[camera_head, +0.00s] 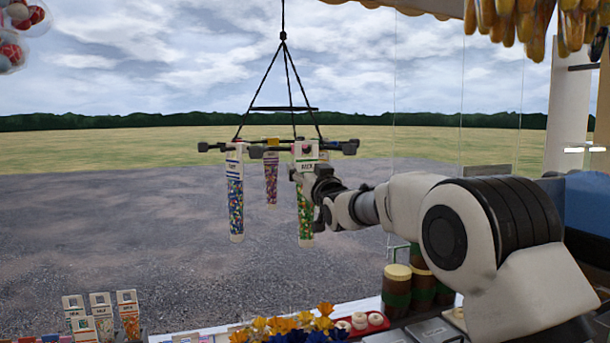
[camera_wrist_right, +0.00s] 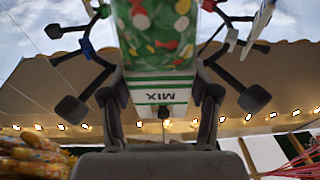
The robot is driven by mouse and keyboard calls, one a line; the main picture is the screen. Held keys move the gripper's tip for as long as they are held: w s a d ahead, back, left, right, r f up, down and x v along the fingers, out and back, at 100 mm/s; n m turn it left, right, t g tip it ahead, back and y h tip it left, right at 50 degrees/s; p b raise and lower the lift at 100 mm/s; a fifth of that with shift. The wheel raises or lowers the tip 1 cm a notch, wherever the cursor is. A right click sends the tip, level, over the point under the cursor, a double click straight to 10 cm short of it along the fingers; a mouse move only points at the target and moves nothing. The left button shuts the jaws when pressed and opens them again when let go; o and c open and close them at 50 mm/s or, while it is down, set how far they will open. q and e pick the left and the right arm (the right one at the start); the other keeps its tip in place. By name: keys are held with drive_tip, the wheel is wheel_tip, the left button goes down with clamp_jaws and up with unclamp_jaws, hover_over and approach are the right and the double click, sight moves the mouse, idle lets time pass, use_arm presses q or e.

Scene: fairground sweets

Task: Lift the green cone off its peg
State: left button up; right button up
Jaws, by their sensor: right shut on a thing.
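The green cone (camera_head: 305,215) is a slim clear packet of green and mixed sweets under a white card. It hangs upright at the front of the suspended rack (camera_head: 270,148), its card at peg height; I cannot tell whether it still bears on the peg. My right gripper (camera_head: 316,185) comes in from the right and is shut on the cone just below the card. In the wrist view the green cone (camera_wrist_right: 158,60) stands between both fingers (camera_wrist_right: 160,95), with its green-striped label reading MIX upside down. My left gripper is out of view.
A blue cone (camera_head: 235,205) hangs close on the left and a purple cone (camera_head: 271,180) behind. Black ropes rise from the rack. Below are small packets (camera_head: 100,315), yellow and blue flowers (camera_head: 300,325) and brown jars (camera_head: 397,290). Open air lies in front of the rack.

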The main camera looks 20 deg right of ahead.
drive_tip(key=shift+r+b+v, duration=0.15)
drive_tip(key=shift+b+v, duration=0.55)
drive_tip(key=shift+v, duration=0.05)
drive_tip(key=shift+r+b+v, duration=0.15)
drive_tip(key=shift+b+v, duration=0.55)
drive_tip(key=shift+s, duration=0.15)
